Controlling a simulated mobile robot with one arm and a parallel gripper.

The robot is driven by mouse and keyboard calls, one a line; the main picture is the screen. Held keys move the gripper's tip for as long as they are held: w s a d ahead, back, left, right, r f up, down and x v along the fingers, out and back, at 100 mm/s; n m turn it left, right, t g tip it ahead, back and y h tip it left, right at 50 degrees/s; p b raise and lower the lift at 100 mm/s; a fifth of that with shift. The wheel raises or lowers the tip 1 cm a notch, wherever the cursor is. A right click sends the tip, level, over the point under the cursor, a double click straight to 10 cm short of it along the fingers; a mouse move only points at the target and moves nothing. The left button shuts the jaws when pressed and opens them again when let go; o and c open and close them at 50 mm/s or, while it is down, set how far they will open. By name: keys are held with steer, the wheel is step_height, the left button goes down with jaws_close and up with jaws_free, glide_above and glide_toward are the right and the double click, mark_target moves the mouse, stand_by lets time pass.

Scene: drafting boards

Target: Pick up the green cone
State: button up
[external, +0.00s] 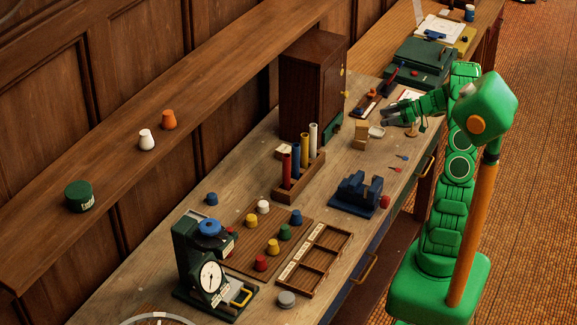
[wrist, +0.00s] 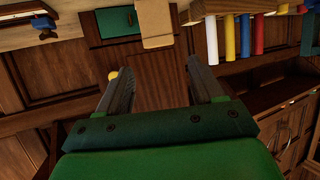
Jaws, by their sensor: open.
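The green cone (external: 284,232) stands upright on a brown wooden board (external: 237,262) on the workbench, in the external view. A blue cone (external: 296,216) is close behind it to the right, and a yellow cone (external: 272,246) is in front of it to the left. My gripper (external: 387,116) is open and empty over the far part of the bench, well to the right of and beyond the cone. In the wrist view its two fingers (wrist: 157,70) are apart with nothing between them. The green cone does not show in the wrist view.
A rack of coloured tubes (external: 298,180), a blue vise (external: 357,193) and a wooden cabinet (external: 311,85) stand between or near my gripper and the cones. A compartment tray (external: 314,258) lies right of the cone. A dial gauge device (external: 208,262) stands left.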

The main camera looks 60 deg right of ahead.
step_height(320, 180, up, 5)
steer(key=w+a+n+g+y, duration=0.2)
steer(key=w+a, duration=0.2)
steer(key=a, duration=0.6)
steer(key=w+a+n+g+y, duration=0.2)
steer(key=w+a, duration=0.2)
steer(key=a, duration=0.7)
steer(key=w+a+n+g+y, duration=0.2)
steer(key=a+n+g, duration=0.1)
steer(key=a, duration=1.2)
steer(key=n+g+y, duration=0.2)
steer(key=n+g, duration=0.1)
steer(key=n, duration=0.1)
glide_toward(287, 225)
step_height(287, 225, up, 10)
steer(key=a, duration=0.1)
steer(key=f, duration=1.1)
steer(key=shift+w+a, duration=0.25)
steer(key=shift+x, duration=3.9)
steer(key=shift+r, duration=0.1)
steer(key=c, duration=1.1)
